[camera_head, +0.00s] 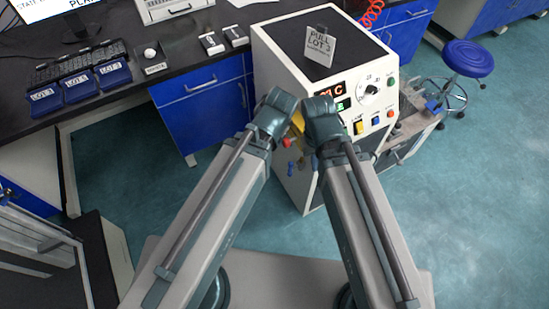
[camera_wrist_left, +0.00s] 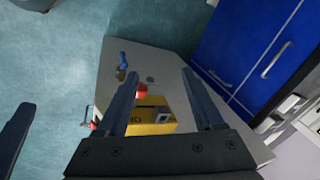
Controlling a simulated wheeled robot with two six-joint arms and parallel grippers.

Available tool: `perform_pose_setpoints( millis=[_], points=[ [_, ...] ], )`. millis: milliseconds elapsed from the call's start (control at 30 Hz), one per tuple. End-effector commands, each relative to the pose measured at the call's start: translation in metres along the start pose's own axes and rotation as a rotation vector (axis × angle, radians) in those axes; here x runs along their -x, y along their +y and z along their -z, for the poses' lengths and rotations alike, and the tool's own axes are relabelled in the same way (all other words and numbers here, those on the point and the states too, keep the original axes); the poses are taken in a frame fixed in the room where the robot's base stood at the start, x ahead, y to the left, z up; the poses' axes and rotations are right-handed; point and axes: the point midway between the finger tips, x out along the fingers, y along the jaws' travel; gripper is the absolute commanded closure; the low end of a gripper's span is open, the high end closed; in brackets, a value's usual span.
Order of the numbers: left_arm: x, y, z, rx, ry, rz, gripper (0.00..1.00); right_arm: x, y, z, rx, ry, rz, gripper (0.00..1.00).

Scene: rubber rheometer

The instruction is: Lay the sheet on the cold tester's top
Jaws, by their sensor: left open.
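The tester (camera_head: 280,60) is a pale cabinet with a black top, a red "C" display, a dial and coloured buttons on its front. A "PULL LOT 3" card (camera_head: 320,46) stands on that top. I cannot make out a separate rubber sheet. My left gripper (camera_wrist_left: 157,75) is open, with no sheet visible between its fingers. Past them is a yellow box (camera_wrist_left: 152,118) with a red knob (camera_wrist_left: 141,91) by a grey panel. My right gripper (camera_head: 322,118) is at the tester's near corner; its fingertips are hidden, so its jaw state and any load are unclear.
Blue lot bins (camera_head: 79,87) stand on the black bench (camera_head: 180,72) at left, near a keyboard (camera_head: 76,62). A blue stool (camera_head: 467,58) stands at right. Clear plastic containers (camera_head: 407,98) are beside the tester. The teal floor is open at lower right.

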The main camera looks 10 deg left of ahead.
Motion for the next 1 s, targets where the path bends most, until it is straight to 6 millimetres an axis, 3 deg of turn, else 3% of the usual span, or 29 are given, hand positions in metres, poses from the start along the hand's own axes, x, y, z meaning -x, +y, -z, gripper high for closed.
perform_pose_setpoints(
  millis=[100, 300, 633, 1000],
  points=[
    [0.006, 0.036, -0.026, 0.102, -0.130, -0.123, 0.31, 0.000, 0.000, 0.000, 0.000, 0.000, 0.000, 1.00],
    [0.013, 0.059, -0.044, 0.165, -0.226, -0.197, 0.31, 0.000, 0.000, 0.000, 0.000, 0.000, 0.000, 1.00],
    [0.018, 0.058, -0.044, 0.167, -0.229, -0.198, 0.31, 0.004, 0.000, 0.000, 0.000, 0.000, 0.000, 1.00],
    [0.071, 0.041, -0.036, 0.166, -0.228, -0.197, 0.31, 0.060, 0.006, -0.004, 0.000, 0.000, 0.000, 1.00]
  ],
)
